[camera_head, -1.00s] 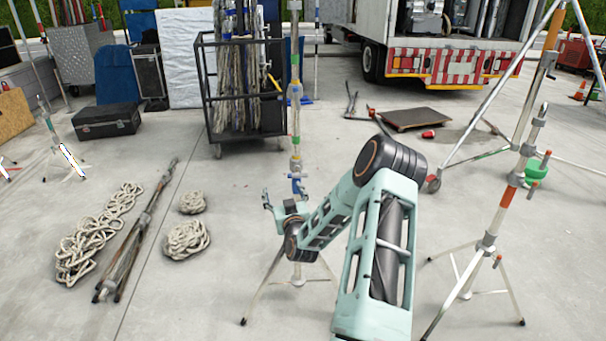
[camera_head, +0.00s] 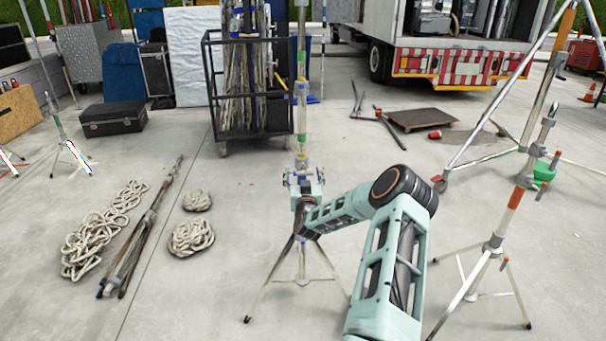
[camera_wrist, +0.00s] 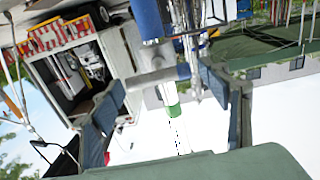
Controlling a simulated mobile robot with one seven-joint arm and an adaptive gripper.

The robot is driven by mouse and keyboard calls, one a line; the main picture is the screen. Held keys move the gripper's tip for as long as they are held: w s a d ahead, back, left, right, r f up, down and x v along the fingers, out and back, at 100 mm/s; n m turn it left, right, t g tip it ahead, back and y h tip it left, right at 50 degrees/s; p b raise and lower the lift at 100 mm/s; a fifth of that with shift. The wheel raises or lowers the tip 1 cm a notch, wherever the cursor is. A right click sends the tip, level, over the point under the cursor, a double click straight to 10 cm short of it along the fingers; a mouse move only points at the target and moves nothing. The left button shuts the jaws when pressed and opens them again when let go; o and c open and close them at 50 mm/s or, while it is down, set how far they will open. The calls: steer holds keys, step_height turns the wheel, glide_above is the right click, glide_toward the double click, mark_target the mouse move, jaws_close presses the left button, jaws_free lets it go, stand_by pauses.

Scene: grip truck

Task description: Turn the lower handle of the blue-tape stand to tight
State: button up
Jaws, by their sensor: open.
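The stand (camera_head: 301,126) rises in the middle of the head view, a pale pole on spread tripod legs. My gripper (camera_head: 303,180) is at its lower part, with a fingertip showing on each side of the pole, and it hides the lower blue tape there. In the wrist view the blue tape (camera_wrist: 148,20) is at top centre, above a grey collar. A grey crossbar, seemingly the lower handle (camera_wrist: 154,79), lies between my two open fingers (camera_wrist: 162,88). I cannot tell if either finger touches it. A green band (camera_wrist: 172,109) shows farther along the pole.
Another tripod stand (camera_head: 497,240) with an orange band is at the right. Rope coils (camera_head: 191,238) and a bundle of poles (camera_head: 135,245) lie at the left. A black cart (camera_head: 214,115) stands behind the stand; a truck (camera_head: 458,62) is at the back right.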

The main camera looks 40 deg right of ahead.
steer(key=shift+w+d, duration=0.25)
steer(key=shift+w, duration=0.1)
steer(key=c, duration=1.2)
